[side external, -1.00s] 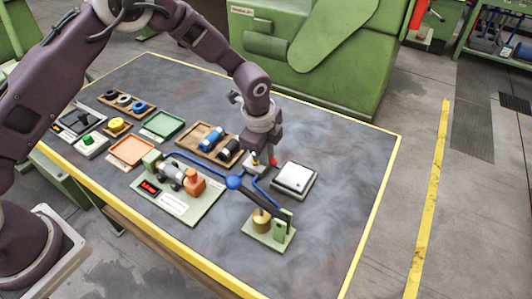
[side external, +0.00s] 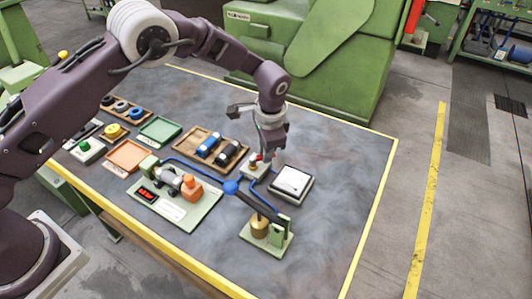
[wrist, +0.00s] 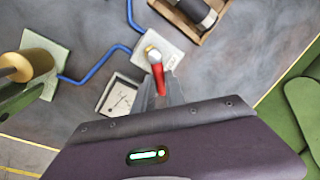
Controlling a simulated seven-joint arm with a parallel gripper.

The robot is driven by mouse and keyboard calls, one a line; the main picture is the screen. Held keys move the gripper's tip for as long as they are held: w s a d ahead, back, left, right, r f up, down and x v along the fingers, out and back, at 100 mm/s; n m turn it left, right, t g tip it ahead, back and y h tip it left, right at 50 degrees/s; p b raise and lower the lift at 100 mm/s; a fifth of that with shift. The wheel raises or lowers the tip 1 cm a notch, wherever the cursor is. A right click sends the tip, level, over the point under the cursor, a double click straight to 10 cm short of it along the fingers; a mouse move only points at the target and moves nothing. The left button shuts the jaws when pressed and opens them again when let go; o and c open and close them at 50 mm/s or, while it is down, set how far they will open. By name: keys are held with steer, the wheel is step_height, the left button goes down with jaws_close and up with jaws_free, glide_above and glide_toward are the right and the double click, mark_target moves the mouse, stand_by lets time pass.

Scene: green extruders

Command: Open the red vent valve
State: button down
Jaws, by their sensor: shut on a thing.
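The fingers partly hide the valve there.
Blue tubing (side external: 205,170) runs from the pump board (side external: 175,207) past a blue junction to the valve. A square dial gauge (side external: 291,183) stands close right of the valve, a brass cylinder stand (side external: 262,235) in front. A wooden tray (side external: 216,148) with cylinders lies behind left.

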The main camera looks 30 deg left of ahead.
steer(key=n, duration=0.1)
steer(key=a+n, duration=0.1)
steer(key=n, duration=0.1)
steer(key=shift+w+n+g, duration=0.3)
steer(key=shift+w, duration=0.1)
steer(key=shift+w+a+n+g+y, duration=0.1)
steer(key=shift+a+n+g+y, duration=0.15)
steer(key=shift+n, duration=0.9)
steer(key=shift+w+a+n+g+y, duration=0.15)
steer(key=shift+a+n, duration=0.2)
steer(key=shift+n, duration=0.8)
steer(key=shift+s, duration=0.1)
steer(key=c, duration=1.4)
jaws_free()
steer(key=v, duration=0.7)
steer(key=shift+a, duration=0.1)
